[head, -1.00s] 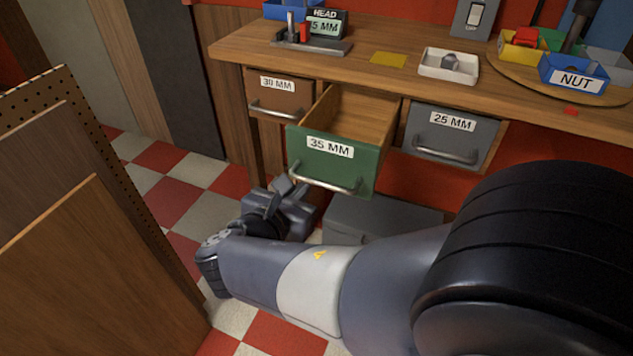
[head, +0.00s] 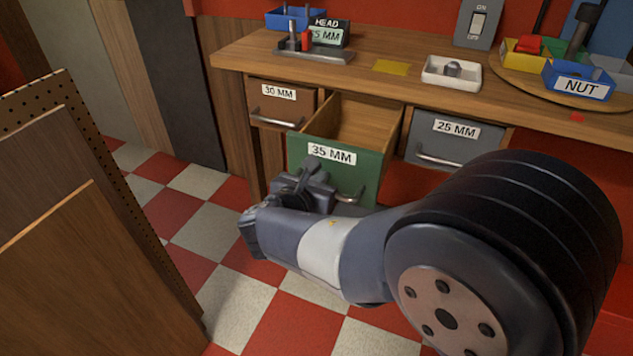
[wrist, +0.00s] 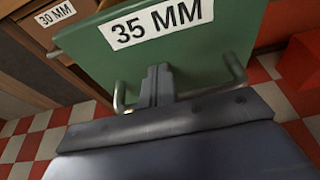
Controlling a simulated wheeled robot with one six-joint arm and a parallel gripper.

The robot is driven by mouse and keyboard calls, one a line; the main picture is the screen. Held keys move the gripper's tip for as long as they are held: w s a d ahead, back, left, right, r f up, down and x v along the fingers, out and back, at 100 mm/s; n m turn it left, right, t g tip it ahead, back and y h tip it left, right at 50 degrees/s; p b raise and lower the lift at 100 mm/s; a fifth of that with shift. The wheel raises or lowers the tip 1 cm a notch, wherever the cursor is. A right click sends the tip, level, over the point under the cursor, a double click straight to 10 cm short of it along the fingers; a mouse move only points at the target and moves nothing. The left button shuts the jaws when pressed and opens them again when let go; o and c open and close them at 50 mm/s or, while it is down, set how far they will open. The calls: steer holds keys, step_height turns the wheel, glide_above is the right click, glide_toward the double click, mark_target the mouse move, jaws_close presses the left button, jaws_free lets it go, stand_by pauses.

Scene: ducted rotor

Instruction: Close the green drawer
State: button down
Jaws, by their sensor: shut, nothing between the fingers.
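The green drawer (head: 365,170), labelled 35 MM, stands pulled out from under the bench, and its wooden inside shows from above. It also fills the upper middle of the wrist view (wrist: 190,50). A metal bar handle (head: 350,197) runs along the lower part of its front; my gripper hides its left part in the head view. My gripper (head: 308,172) is shut and empty, in front of the drawer front. In the wrist view the closed fingers (wrist: 157,80) point at the green front, between the two ends of the handle. I cannot tell whether they touch it.
A brown 30 MM drawer (head: 280,107) is at the left and a grey 25 MM drawer (head: 452,140) at the right, both in the bench (head: 360,75). A pegboard panel (head: 75,220) stands at the left. The checkered floor (head: 205,225) between is clear.

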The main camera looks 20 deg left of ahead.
steer(key=w+d+p, duration=0.1)
steer(key=w, duration=0.5)
steer(key=w+d+p, duration=0.1)
steer(key=w, duration=0.6)
steer(key=w+d+p, duration=0.1)
steer(key=w, duration=0.6)
steer(key=shift+w+p, duration=0.1)
steer(key=shift+p, duration=0.2)
steer(key=shift+r, duration=0.25)
